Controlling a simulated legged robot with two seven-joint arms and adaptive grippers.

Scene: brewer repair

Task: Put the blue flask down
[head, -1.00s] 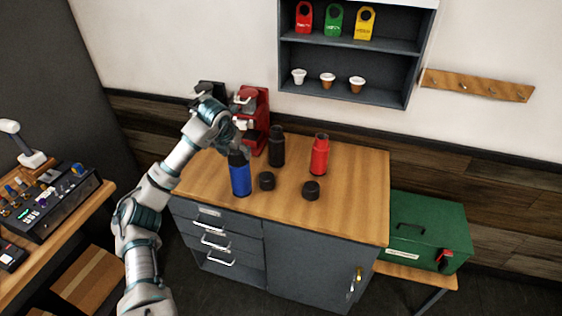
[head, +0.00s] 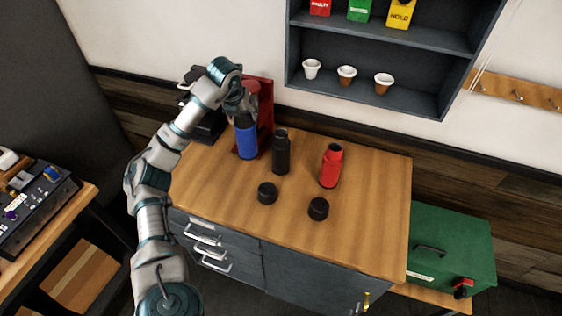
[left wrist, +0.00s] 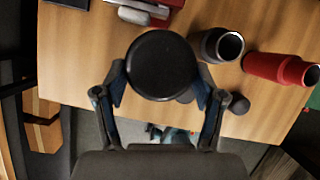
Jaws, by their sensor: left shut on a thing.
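The blue flask (head: 246,142) is upright at the back left of the wooden counter, in front of the red brewer (head: 266,118) and left of the black flask (head: 281,155). My left gripper (head: 242,113) is shut around its black top, which also shows between the fingers in the left wrist view (left wrist: 162,65). I cannot tell whether the flask's base touches the counter. A red flask (head: 331,166) stands further right; its open mouth shows in the left wrist view. My right gripper is in neither view.
Two black caps (head: 267,193) (head: 318,209) lie on the counter (head: 365,215), whose front and right are otherwise clear. A shelf (head: 420,90) with small cups hangs behind. A green box (head: 450,245) sits lower at right.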

